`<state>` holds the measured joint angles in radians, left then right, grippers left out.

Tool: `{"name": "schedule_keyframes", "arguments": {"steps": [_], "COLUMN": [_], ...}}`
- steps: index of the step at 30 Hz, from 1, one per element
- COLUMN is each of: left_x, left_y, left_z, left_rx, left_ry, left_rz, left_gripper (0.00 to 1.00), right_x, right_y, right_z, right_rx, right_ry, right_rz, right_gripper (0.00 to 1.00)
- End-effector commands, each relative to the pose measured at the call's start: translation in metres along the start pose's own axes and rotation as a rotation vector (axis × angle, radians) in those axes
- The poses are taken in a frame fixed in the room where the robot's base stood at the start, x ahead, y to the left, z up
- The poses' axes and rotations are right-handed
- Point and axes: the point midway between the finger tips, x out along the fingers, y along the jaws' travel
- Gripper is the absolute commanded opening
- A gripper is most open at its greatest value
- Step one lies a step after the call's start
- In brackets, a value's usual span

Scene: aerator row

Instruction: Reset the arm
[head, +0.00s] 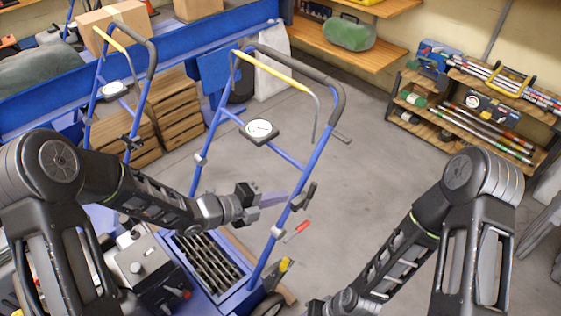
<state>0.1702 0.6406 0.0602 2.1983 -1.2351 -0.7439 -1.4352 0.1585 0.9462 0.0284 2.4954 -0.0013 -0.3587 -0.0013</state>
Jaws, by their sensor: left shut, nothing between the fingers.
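My left arm reaches in from the left, and its gripper (270,200) is shut and empty. It is over the frame of the nearer blue aerator (213,135), close to the right upright of its handle; I cannot tell whether they touch. My right arm comes in from the lower right and bends down to the bottom edge. The nearer aerator has a black grip, a yellow bar (270,72), a round white gauge (261,129) and a slotted deck (208,262).
A second blue aerator (101,80) stands at the left before wooden crates (176,105). A blue trailer with a cardboard box (113,22) is behind. Wooden shelves (470,115) with tools stand at the right. The grey floor (370,170) in the middle is clear.

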Motion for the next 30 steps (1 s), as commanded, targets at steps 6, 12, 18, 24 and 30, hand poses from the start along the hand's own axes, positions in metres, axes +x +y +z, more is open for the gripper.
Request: {"name": "schedule_keyframes", "arguments": {"steps": [6,12,18,24,30], "left_x": [0.0,0.0,-0.006,-0.035,-0.08], "left_y": [0.0,0.006,0.049,0.146,0.215], "left_z": [0.0,0.005,0.015,-0.031,-0.116], "left_rx": [-0.008,-0.187,-0.84,-1.818,-2.44], "left_ry": [0.0,-0.025,-0.196,-0.548,-0.961], "left_rz": [0.0,0.02,0.089,0.199,0.289], "left_gripper": [0.0,0.0,0.0,0.0,0.0], "right_x": [0.0,0.0,-0.002,-0.016,-0.031], "right_y": [0.0,0.0,-0.001,-0.006,-0.012], "right_z": [0.0,0.0,0.0,0.0,0.0], "right_rx": [0.0,0.0,0.001,0.002,0.002], "right_ry": [0.0,0.0,0.0,-0.001,-0.001], "right_rz": [0.0,0.0,0.0,0.0,-0.001], "right_gripper": [0.4,0.4,0.4,0.4,0.4]}}
